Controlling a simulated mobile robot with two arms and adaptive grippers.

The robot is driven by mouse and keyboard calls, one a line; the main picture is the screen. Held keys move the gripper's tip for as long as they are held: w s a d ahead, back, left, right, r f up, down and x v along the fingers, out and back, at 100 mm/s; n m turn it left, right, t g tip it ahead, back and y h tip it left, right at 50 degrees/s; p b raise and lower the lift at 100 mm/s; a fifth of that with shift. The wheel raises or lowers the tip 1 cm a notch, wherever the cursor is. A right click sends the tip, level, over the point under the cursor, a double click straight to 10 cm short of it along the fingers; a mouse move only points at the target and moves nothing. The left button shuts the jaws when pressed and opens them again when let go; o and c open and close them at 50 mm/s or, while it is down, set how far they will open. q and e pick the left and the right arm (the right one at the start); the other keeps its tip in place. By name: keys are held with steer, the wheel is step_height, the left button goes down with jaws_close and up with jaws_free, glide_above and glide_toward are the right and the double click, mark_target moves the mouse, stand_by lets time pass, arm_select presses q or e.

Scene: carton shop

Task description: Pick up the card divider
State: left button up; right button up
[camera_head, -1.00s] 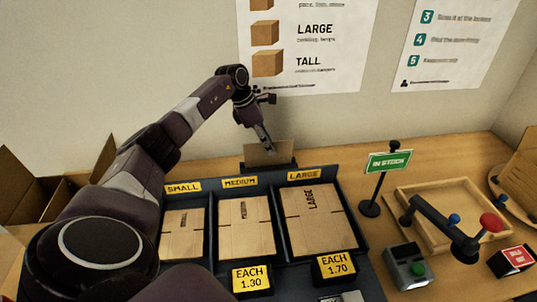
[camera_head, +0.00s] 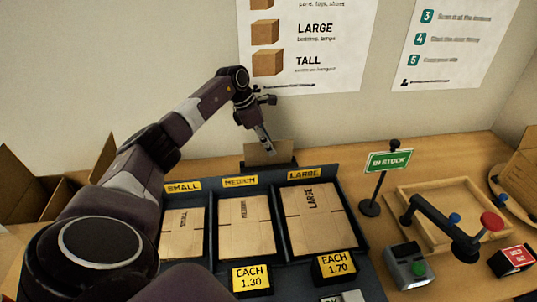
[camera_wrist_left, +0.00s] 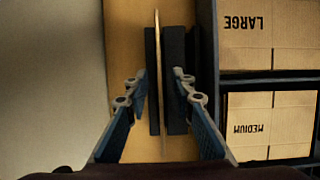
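The card divider (camera_head: 270,154) is a plain brown card standing upright in a black holder (camera_head: 252,168) behind the carton tray. In the left wrist view the divider (camera_wrist_left: 158,60) shows edge-on as a thin strip between the two dark sides of the holder (camera_wrist_left: 176,60). My left gripper (camera_head: 268,150) points down at the divider. In the left wrist view its fingers (camera_wrist_left: 166,98) are apart, one on each side of the card, with a gap visible on both sides. My right gripper is not in view.
A dark tray (camera_head: 277,225) with small, medium and large flat cartons lies in front of the holder. The wall is close behind.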

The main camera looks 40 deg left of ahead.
arm_select(q)
jaws_close()
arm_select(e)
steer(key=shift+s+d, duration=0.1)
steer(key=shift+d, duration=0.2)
arm_select(q)
steer(key=shift+r, duration=0.1)
